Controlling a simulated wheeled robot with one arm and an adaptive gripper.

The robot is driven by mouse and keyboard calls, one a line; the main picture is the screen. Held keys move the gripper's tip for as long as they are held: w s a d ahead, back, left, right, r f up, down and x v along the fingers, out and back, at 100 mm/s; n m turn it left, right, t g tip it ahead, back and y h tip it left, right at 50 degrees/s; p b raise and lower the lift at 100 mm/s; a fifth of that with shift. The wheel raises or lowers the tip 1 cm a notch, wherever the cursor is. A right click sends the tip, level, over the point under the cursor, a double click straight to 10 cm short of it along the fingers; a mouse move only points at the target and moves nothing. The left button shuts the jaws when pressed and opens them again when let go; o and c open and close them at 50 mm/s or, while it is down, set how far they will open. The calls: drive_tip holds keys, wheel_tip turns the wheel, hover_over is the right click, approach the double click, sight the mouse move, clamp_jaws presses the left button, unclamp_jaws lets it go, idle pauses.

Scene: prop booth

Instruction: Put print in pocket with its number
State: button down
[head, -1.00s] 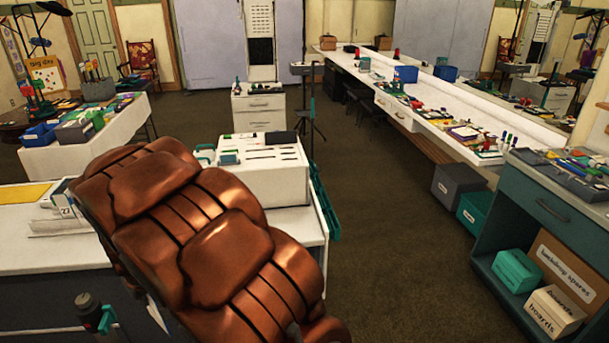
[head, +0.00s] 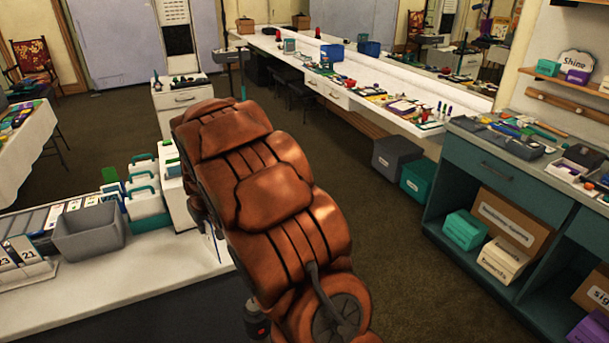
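My arm fills the middle of the head view, and my gripper is not visible; whether it holds anything cannot be seen. At the left edge of the white counter stands a pale holder with upright numbered cards or pockets. One reads 21 (head: 27,254) and another reads 23 (head: 5,264). I cannot tell whether these are prints or the pockets. A row of upright sleeves (head: 55,213) with dark and pale fronts stands behind them. No loose print can be made out clearly. Part of the counter is hidden behind my arm.
A grey open bin (head: 90,235) stands on the white counter (head: 130,275), beside white cases with teal handles (head: 146,195). The counter front is clear. A teal cabinet (head: 500,185) stands at right, with open floor (head: 400,260) between.

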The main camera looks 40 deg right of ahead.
drive_tip(key=s+d+r+m, duration=0.1)
drive_tip(key=s+d, duration=0.1)
drive_tip(key=d, duration=1.5)
drive_tip(key=s+d+r+m+h, duration=0.1)
drive_tip(key=s+d+m, duration=0.1)
drive_tip(key=d, duration=1.4)
drive_tip(key=shift+d+r+b, duration=0.25)
drive_tip(key=shift+d+b, duration=0.1)
drive_tip(key=shift+d, duration=0.05)
drive_tip(key=shift+s+f, duration=0.1)
drive_tip(key=shift+f, duration=2.1)
drive_tip(key=shift+a+b, duration=0.1)
drive_tip(key=shift+b, duration=0.25)
drive_tip(key=shift+f, duration=0.35)
drive_tip(key=shift+f+b, duration=0.65)
drive_tip(key=shift+f, duration=0.1)
drive_tip(key=shift+f, duration=0.3)
